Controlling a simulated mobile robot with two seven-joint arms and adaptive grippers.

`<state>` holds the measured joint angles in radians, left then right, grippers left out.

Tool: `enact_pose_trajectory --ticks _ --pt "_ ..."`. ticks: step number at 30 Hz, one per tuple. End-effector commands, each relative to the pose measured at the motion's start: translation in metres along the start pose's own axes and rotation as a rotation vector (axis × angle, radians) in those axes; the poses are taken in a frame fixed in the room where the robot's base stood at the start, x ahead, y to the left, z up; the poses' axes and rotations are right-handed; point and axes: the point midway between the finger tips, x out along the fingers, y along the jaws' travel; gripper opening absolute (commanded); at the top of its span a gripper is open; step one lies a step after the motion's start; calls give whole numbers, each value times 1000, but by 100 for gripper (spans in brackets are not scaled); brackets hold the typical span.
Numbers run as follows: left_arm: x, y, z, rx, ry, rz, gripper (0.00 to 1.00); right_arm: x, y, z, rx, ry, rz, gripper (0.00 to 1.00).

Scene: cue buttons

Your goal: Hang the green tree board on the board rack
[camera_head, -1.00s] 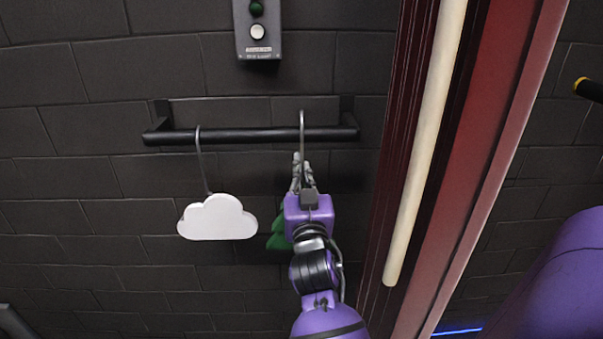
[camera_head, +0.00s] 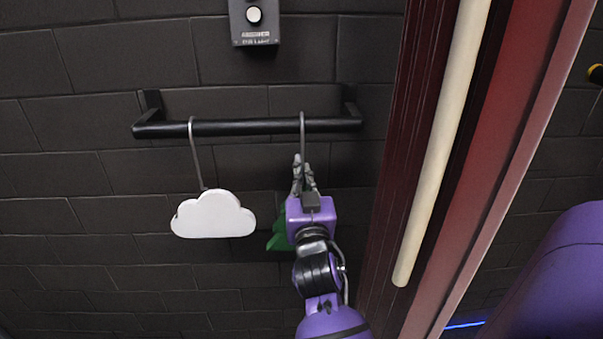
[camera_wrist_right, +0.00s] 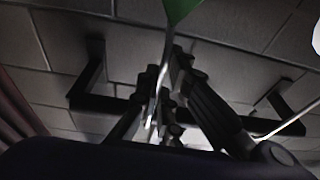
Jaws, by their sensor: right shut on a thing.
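The black board rack (camera_head: 250,127) is a bar fixed to the wall. The green tree board (camera_head: 280,238) shows as a green edge left of my right wrist; the rest is hidden behind the gripper. A green corner also shows at the top of the right wrist view (camera_wrist_right: 182,8). Its metal hook (camera_head: 302,135) rises above my right gripper (camera_head: 303,168), and its top reaches the bar near the right end. Whether it rests on the bar is unclear. My right gripper is shut on the board's hook. My left gripper is not in view.
A white cloud board (camera_head: 213,214) hangs by its hook from the left part of the bar. A box with a white button (camera_head: 253,16) is on the wall above. A red frame with a pale tube (camera_head: 440,140) stands close on the right.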

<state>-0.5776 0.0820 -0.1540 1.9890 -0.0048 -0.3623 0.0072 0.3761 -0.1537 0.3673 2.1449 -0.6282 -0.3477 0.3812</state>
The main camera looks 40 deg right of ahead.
Motion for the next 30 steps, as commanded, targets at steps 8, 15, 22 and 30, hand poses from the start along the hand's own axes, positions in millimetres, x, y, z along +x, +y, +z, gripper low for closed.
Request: enact_pose_trajectory --ticks 8,15,22,30 --pt "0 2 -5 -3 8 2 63 1 -1 -6 2 13 -2 10" --pt "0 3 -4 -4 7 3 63 0 0 -3 1 7 -1 27" --pt "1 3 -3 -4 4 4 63 0 0 2 0 -4 1 42" --pt "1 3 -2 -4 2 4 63 0 0 0 0 0 0 47"
